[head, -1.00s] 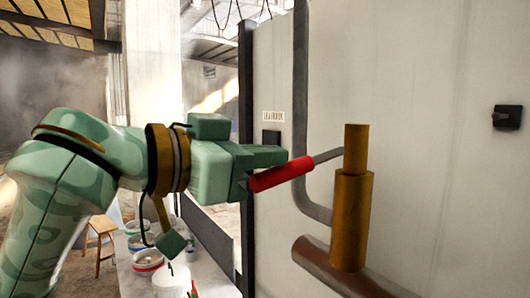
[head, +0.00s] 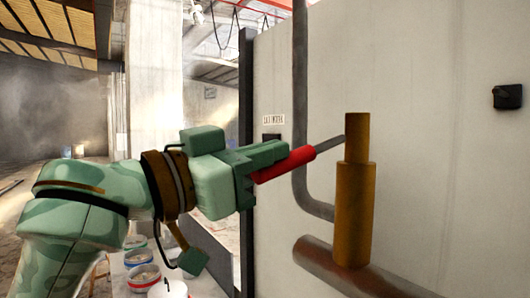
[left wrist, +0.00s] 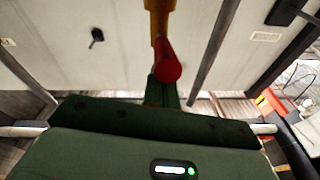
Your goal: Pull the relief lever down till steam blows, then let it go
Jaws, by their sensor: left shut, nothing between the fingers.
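The relief lever has a red grip (head: 285,165) and a thin grey rod. It runs from the brass valve (head: 355,215) out to the left and slopes down toward its free end. My left gripper (head: 272,152) is shut and empty. Its fingers lie along the upper side of the red grip and seem to touch it, though the contact itself is hidden. In the left wrist view the round end of the red grip (left wrist: 167,65) shows just beyond the fingertips (left wrist: 163,92). No steam shows at the valve. My right gripper is out of view.
The valve stands on a rusty horizontal pipe (head: 345,270) before a pale wall panel (head: 430,190). A grey vertical pipe (head: 300,80) bends behind the lever. A black wall box (head: 507,97) is at right. Buckets (head: 143,272) stand on a bench at lower left.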

